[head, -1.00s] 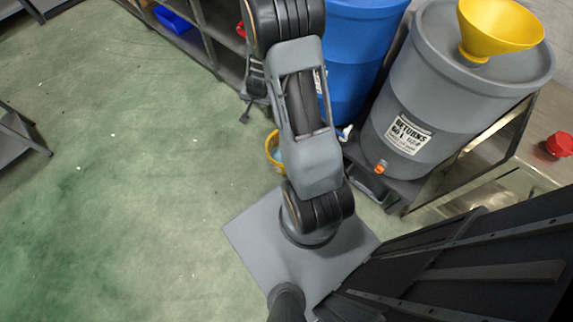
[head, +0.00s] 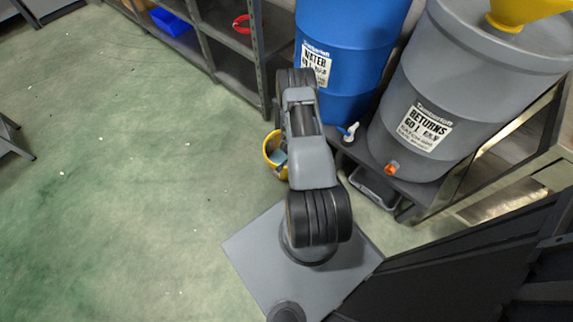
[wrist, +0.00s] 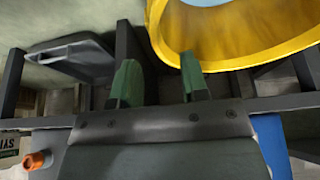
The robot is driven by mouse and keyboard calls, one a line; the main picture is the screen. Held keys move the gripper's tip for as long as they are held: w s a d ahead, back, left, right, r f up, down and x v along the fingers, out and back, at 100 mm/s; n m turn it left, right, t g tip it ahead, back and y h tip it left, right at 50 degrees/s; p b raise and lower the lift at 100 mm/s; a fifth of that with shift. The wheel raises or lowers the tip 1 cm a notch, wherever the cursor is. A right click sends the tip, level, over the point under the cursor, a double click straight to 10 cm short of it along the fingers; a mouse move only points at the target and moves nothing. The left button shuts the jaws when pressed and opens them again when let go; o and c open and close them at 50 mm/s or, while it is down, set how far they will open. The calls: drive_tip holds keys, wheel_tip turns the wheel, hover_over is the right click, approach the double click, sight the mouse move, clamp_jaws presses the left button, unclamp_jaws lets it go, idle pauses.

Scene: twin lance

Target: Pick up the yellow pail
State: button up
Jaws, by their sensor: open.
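The yellow pail (head: 268,147) stands on the floor in front of the blue barrel, partly hidden by my arm in the head view. Something light blue shows inside it. In the wrist view the pail's yellow rim (wrist: 290,45) fills the upper right, cut off by the picture's edge. My gripper (wrist: 160,80) is open, with two green fingertips apart and nothing between them. The right fingertip overlaps the pail's rim in the picture; I cannot tell whether they touch. The gripper is hidden behind my arm in the head view.
A blue barrel (head: 350,45) and a grey barrel (head: 428,90) with an orange spigot (head: 391,169) stand on a dark stand behind the pail. A grey tray (wrist: 75,55) lies under the stand. Shelving (head: 215,50) is at the back. Open green floor (head: 130,190) lies left.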

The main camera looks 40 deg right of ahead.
drive_tip(key=shift+b+x, duration=1.65)
drive_tip(key=shift+x, duration=2.2)
drive_tip(key=shift+c, duration=0.3)
clamp_jaws()
